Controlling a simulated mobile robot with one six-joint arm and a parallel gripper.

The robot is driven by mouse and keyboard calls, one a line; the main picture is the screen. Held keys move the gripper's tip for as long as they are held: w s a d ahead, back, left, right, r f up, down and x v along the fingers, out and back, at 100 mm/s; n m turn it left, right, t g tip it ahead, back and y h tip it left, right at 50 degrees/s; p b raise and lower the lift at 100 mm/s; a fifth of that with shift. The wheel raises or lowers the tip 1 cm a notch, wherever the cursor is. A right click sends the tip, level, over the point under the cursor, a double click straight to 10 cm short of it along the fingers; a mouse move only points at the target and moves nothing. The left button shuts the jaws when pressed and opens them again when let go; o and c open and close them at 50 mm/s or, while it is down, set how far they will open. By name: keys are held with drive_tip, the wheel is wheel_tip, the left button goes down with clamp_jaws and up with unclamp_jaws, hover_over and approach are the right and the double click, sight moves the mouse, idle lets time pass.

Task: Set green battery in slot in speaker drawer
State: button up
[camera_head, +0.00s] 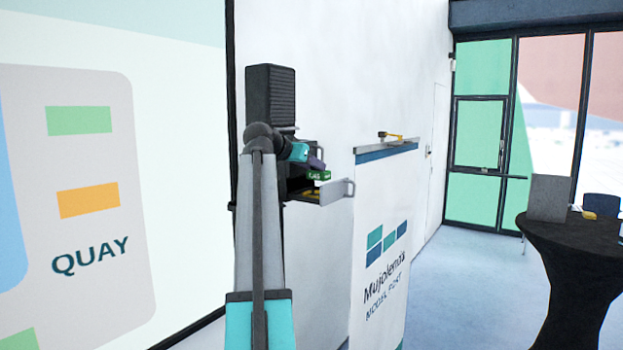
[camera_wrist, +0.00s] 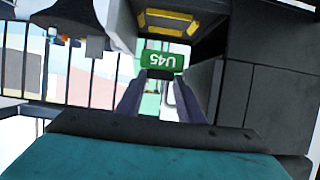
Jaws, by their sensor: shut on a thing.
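The green battery (camera_head: 318,175), a small block with white lettering, is between the fingers of my gripper (camera_head: 314,164). In the wrist view the battery (camera_wrist: 162,61) shows its "U45" label upside down, at the tips of my gripper (camera_wrist: 160,77). The speaker (camera_head: 271,95) is a tall dark cabinet by the white wall. Its grey drawer (camera_head: 330,194) is pulled out to the right, below the battery. Yellow slot frames (camera_wrist: 168,22) show inside it in the wrist view. I cannot tell whether the battery touches the drawer. My arm hides part of the speaker.
A white banner stand (camera_head: 383,235) with a yellow item (camera_head: 390,136) on top stands close to the right of the drawer. A dark round table (camera_head: 580,232) is at the far right. Blue floor between them is clear.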

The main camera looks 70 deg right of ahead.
drive_tip(key=shift+f, duration=0.3)
drive_tip(key=shift+f+p, duration=0.85)
drive_tip(key=shift+f, duration=1.4)
drive_tip(key=shift+f, duration=0.1)
drive_tip(key=o, duration=1.2)
